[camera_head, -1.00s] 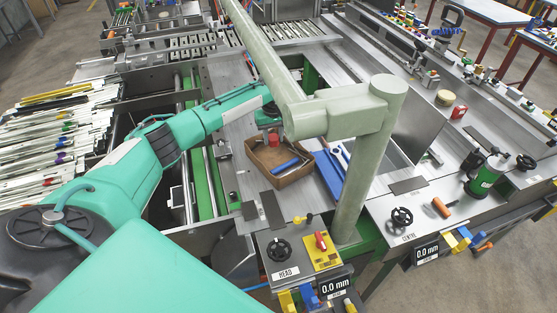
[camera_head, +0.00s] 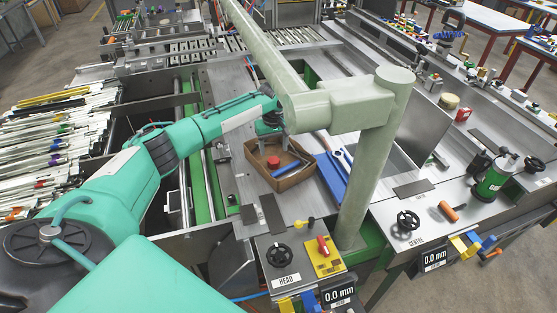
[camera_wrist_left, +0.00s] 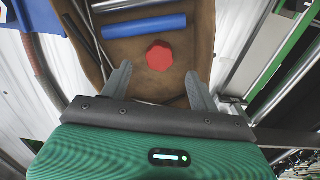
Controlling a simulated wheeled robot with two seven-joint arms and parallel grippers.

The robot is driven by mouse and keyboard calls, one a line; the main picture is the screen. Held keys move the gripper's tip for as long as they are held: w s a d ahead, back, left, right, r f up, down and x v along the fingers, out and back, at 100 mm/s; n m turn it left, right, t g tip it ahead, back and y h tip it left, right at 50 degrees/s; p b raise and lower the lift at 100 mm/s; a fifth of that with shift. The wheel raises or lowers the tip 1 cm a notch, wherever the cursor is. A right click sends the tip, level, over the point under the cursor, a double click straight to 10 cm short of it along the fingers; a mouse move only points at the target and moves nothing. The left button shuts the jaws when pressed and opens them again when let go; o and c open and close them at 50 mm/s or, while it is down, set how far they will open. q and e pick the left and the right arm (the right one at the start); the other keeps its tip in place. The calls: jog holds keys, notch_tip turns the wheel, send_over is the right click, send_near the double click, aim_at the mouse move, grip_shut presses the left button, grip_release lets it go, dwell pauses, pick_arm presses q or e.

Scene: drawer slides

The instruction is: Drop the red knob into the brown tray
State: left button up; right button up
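The red knob (camera_head: 273,161) is inside the brown tray (camera_head: 290,183), near its far left part. In the left wrist view, the red knob (camera_wrist_left: 160,56) lies over the tray floor, with the tray (camera_wrist_left: 205,40) around it. My left gripper (camera_head: 270,132) is above the far left side of the tray. In the left wrist view, its fingers (camera_wrist_left: 158,76) are spread apart and the knob lies clear of both. Its fingertips are hard to make out in the head view. My right gripper is not in view.
A blue rod (camera_head: 287,168) and a thin grey rod lie in the tray. A pale green post and beam (camera_head: 360,165) stand close right of the tray. A blue tray (camera_head: 332,176) lies beside it. A control panel (camera_head: 300,260) is in front.

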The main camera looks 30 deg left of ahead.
pick_arm(q)
notch_tip(320, 180, up, 8)
jog(key=b, duration=0.2)
jog(key=shift+f, duration=0.25)
jog(key=shift+f, duration=0.1)
dwell(0.3)
